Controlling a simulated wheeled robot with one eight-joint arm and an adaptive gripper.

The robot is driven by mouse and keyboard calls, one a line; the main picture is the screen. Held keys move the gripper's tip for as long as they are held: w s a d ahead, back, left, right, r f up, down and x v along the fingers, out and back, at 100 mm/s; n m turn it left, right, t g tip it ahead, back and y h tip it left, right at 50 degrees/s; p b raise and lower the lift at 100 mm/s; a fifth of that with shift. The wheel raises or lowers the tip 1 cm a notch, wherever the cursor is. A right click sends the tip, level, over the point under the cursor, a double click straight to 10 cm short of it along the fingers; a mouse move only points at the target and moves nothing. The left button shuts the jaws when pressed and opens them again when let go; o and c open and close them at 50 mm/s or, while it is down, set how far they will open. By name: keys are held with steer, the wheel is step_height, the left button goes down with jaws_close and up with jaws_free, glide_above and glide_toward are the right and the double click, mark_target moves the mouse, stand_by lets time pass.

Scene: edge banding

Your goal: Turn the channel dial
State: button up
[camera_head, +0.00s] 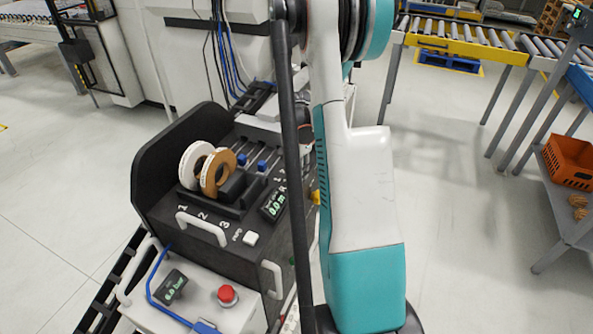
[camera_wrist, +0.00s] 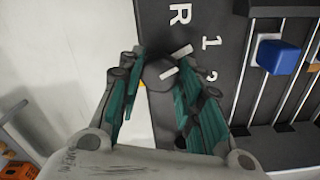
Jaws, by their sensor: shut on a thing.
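In the wrist view, the dark channel dial (camera_wrist: 157,76) with a white pointer mark sits on the dark panel near the printed R, 1 and 2. My gripper (camera_wrist: 170,84), with teal and dark fingers, has one finger on each side of the dial and is shut on it. The fingers partly cover the dial's sides. In the head view my arm hides both the dial and my gripper.
The dark machine panel (camera_head: 264,234) carries white and brown rolls (camera_head: 214,174), a display (camera_head: 272,204) and blue slider knobs, one close by in the wrist view (camera_wrist: 277,57). A red button (camera_head: 227,293) is in front. Open floor lies right of the machine.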

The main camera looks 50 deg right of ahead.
steer(key=n, duration=0.3)
steer(key=shift+n, duration=2.7)
steer(key=o, duration=1.1)
step_height(320, 180, up, 12)
